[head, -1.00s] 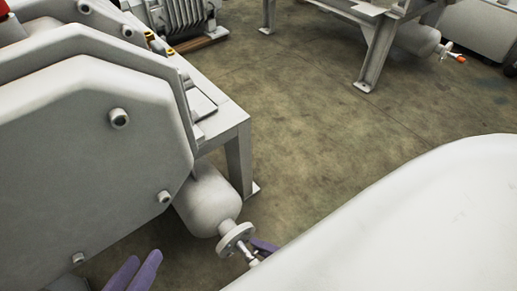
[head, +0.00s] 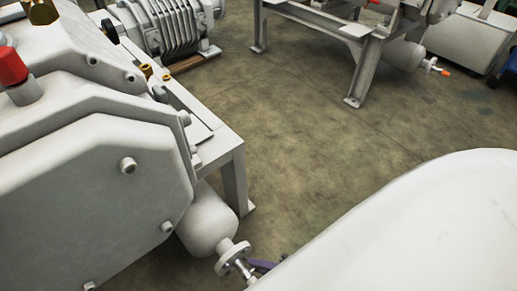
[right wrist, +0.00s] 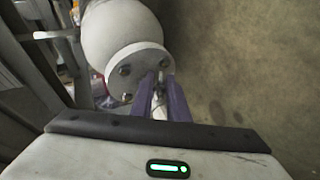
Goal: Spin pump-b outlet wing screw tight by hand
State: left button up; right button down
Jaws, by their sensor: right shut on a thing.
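A white rounded outlet vessel (head: 206,222) hangs under the near pump's frame in the head view. A bolted round flange (head: 231,256) sits on its end, with a small metal stem and wing screw (head: 243,268) sticking out toward me. In the right wrist view, the two purple fingers of the right gripper (right wrist: 159,97) are closed around the wing screw (right wrist: 160,86) in front of the flange (right wrist: 137,72). The screw is partly hidden. My left gripper is out of view.
The near pump housing (head: 90,185) fills the left side, with a red cap (head: 12,66) on top. A frame leg (head: 236,180) stands close behind the vessel. Another frame (head: 368,60) with an orange-tipped outlet (head: 443,72) stands farther back. The floor (head: 320,130) between is clear.

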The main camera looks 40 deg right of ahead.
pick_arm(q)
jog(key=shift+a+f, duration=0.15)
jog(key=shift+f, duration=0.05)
pick_arm(e)
jog(key=c, duration=1.8)
grip_release()
jog(key=shift+d, duration=0.1)
